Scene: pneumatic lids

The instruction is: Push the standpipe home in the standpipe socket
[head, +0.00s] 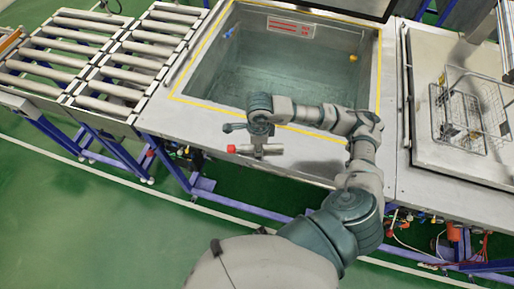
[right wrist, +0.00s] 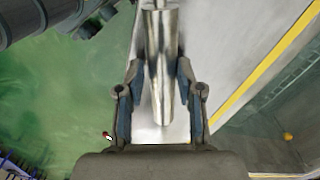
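I cannot make out the standpipe socket. My left gripper is not in view.
A sunken water tank (head: 200,75) with a yellow-lined rim lies behind my gripper. It holds a blue fitting (head: 228,33) and a yellow one (head: 353,57). A roller conveyor (head: 105,60) stands left. A wire basket (head: 470,110) stands right. Green floor lies in front.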

